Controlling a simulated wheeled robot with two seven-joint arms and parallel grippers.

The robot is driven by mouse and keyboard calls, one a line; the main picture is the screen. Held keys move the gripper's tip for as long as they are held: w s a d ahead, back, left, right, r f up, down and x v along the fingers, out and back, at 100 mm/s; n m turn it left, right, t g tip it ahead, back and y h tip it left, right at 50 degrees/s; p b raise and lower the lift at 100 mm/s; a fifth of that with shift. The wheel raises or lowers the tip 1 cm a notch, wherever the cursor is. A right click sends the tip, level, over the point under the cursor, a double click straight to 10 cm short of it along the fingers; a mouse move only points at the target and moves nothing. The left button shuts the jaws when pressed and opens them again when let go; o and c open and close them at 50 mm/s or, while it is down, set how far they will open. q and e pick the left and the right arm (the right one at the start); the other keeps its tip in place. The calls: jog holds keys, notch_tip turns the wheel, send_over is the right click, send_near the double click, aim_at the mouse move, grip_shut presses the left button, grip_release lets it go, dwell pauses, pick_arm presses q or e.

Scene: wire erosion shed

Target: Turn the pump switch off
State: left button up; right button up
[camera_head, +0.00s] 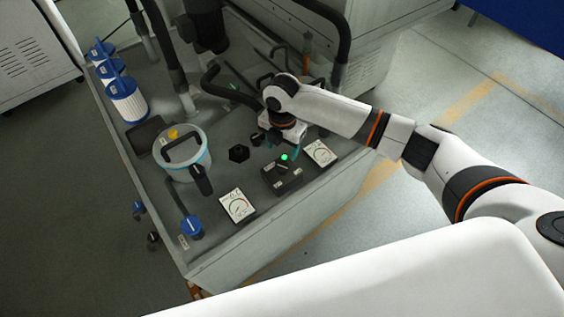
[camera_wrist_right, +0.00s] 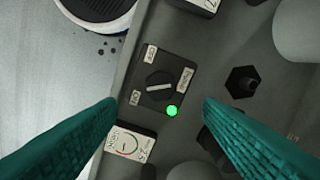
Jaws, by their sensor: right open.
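The pump switch (camera_head: 283,178) is a dark box near the front edge of the machine top, with a lit green lamp. My right gripper (camera_head: 277,149) is over the machine top just behind the switch box. Its teal fingers are open, one on each side of the knob in the right wrist view (camera_wrist_right: 160,103), with nothing between them. My left gripper is out of view.
Two dial gauges flank the switch, one on the left (camera_head: 237,206) and one on the right (camera_head: 320,153). A black hex fitting (camera_head: 239,153) and a grey bucket (camera_head: 183,160) stand left of my gripper. Blue-capped filters (camera_head: 128,104) and black hoses lie farther back.

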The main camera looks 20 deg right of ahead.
aim_at(282, 166)
notch_tip(282, 166, down, 8)
jog(key=shift+f, duration=0.25)
